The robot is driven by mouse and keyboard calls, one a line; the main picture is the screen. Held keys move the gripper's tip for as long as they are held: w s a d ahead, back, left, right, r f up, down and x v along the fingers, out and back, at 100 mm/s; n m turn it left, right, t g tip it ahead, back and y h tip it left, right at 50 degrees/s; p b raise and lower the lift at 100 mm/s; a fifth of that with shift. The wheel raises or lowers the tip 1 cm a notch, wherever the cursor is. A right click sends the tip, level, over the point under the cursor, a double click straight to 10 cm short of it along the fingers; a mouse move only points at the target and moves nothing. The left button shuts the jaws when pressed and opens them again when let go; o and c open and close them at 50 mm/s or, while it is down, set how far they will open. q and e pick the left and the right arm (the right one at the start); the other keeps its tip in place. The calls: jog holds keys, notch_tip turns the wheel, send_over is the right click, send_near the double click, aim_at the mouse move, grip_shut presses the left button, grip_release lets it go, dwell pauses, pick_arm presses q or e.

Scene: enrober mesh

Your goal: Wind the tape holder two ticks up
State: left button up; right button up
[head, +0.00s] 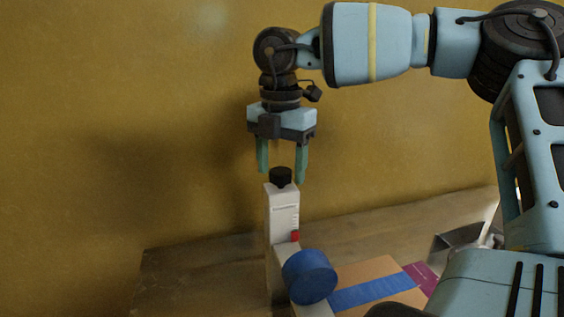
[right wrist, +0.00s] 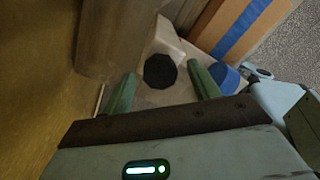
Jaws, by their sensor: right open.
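The tape holder (head: 283,212) is a white upright post on the table with tick marks on its face and a small red pointer (head: 295,237). A black knob (head: 280,177) tops it; the knob also shows in the right wrist view (right wrist: 160,71). A blue tape roll (head: 309,277) sits at the holder's lower front. My right gripper (head: 281,174) points down above the post, its green fingers open, one on each side of the knob and apart from it. In the right wrist view the knob lies between and beyond the fingertips. My left gripper is not in view.
A cardboard box (head: 378,272) with a blue tape strip lies right of the holder. A magenta item (head: 423,277) and a grey metal container (head: 462,238) are farther right. A yellow wall (head: 120,120) stands behind. The wooden table (head: 195,277) is clear at left.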

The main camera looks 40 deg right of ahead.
jog(key=shift+f, duration=0.1)
jog(key=c, duration=1)
